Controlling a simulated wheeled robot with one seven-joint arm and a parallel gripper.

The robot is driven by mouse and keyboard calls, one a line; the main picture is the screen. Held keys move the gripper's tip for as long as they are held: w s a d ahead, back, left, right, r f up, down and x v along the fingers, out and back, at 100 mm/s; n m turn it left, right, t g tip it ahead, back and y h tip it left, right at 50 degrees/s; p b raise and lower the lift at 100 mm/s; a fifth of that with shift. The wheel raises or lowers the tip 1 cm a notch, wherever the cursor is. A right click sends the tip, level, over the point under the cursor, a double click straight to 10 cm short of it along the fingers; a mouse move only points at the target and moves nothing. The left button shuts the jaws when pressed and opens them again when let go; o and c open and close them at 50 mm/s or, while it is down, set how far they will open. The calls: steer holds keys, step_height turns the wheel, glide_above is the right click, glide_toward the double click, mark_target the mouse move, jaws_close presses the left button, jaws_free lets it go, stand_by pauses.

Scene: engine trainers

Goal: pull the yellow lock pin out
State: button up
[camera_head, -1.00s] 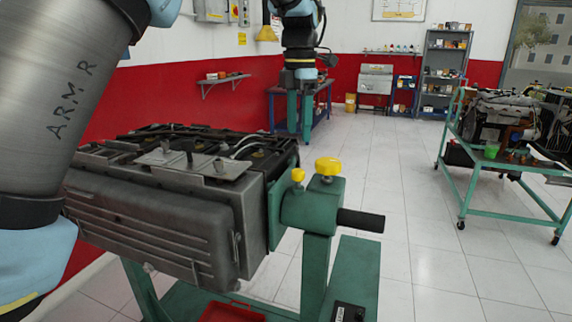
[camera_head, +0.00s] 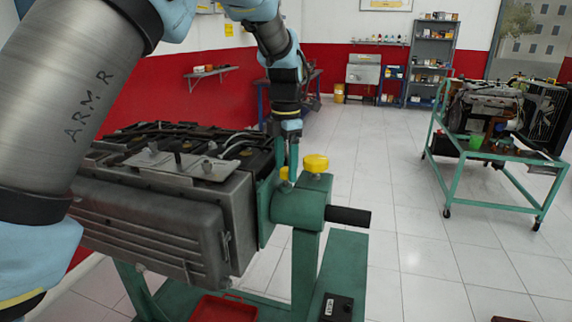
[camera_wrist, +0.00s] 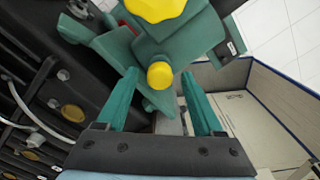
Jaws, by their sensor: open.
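The smaller yellow pin head (camera_head: 284,184) stands on the green pivot housing (camera_head: 300,206) of the engine stand, left of a larger yellow knob (camera_head: 316,163). I take the smaller one as the lock pin. My gripper (camera_head: 287,170) points down above it and partly hides it. In the wrist view the yellow pin head (camera_wrist: 160,75) appears between the open green fingertips (camera_wrist: 160,72), with a gap on each side. The larger knob (camera_wrist: 156,7) is just beyond at the top edge. I cannot tell whether the fingertips are level with the pin.
The grey engine block (camera_head: 150,220) fills the left beside the housing. A black handle bar (camera_head: 348,216) sticks out to the right. A red tray (camera_head: 224,308) lies on the stand's base. Another engine on a green cart (camera_head: 500,150) stands far right, with clear floor between.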

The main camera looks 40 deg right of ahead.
jaws_close()
stand_by(0.3)
stand_by(1.0)
